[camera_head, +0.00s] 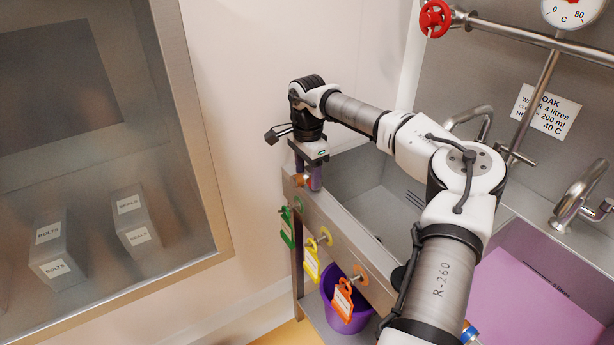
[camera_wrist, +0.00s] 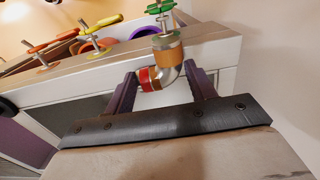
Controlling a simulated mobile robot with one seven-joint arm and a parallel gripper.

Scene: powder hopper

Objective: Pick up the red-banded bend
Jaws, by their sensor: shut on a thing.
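The red-banded bend (camera_wrist: 168,72) is a short curved metal pipe piece with a red band on one end and a copper-brown band on the other. In the wrist view it lies between the two purple fingers of my gripper (camera_wrist: 160,88), which is shut on it. In the head view my gripper (camera_head: 308,178) points down at the left corner of the sink unit, and only a small reddish-brown part of the bend (camera_head: 300,182) shows between the fingers. I cannot tell whether the bend still touches the rim.
A purple bucket (camera_head: 350,318) stands beneath. A glass-fronted cabinet (camera_head: 215,215) with labelled boxes is at left. Taps and a red valve wheel (camera_head: 435,18) are at right.

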